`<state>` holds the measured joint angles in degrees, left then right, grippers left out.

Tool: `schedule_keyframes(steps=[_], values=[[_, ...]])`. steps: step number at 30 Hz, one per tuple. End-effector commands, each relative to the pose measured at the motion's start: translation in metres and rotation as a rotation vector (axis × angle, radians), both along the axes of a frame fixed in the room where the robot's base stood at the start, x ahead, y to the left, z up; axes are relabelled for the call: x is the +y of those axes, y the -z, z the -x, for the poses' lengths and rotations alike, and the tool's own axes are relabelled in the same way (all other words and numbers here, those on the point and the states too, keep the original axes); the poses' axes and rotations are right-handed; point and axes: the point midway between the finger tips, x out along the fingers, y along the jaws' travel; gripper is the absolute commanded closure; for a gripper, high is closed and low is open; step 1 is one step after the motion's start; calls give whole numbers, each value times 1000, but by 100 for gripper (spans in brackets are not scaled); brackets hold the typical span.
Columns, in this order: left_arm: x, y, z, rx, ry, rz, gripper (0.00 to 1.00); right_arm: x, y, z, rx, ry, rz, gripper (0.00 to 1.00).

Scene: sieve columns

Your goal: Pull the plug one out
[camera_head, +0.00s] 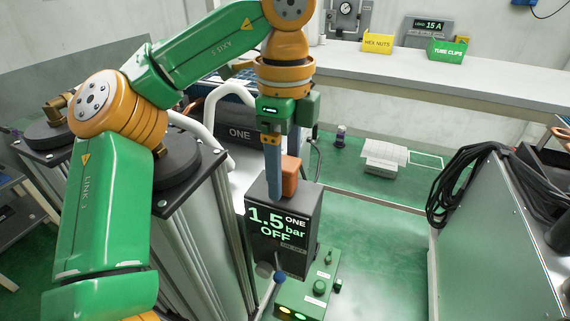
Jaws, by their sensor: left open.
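A dark box (284,238) reads "1.5 bar OFF" and "ONE" on its lit front. An orange block (291,172) stands at its top and may be the plug; a finger partly covers it. My left gripper (276,190) points straight down at the box top. My right gripper is not in view.
A green control box (308,287) with knobs and lights sits below the dark box. A metal-framed column stand (190,210) is on the left. A green cabinet (500,240) with coiled black cable (468,185) stands right. Green floor (380,240) between is clear.

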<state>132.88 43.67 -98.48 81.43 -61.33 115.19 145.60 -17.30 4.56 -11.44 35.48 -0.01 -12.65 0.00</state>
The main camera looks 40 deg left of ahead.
Motion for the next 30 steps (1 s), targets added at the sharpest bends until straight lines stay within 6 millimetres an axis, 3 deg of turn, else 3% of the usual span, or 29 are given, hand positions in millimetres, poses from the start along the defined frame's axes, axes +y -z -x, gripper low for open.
schedule_keyframes(steps=[8, 16, 17, 18, 22, 23, 30], values=[[0, 2, 0, -1, 0, 1, 25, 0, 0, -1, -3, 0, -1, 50], [0, 2, 0, 0, 1, 0, 98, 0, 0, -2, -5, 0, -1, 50], [0, 2, 0, 0, 1, 0, 100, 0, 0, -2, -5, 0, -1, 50], [0, 2, 0, 0, 1, 0, 61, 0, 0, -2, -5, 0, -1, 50], [0, 2, 0, 0, 1, 0, 96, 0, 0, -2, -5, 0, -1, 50], [0, 2, 0, 1, 1, 0, 100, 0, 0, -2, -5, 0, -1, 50], [0, 0, 0, 1, 1, -1, 100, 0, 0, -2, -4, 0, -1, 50]])
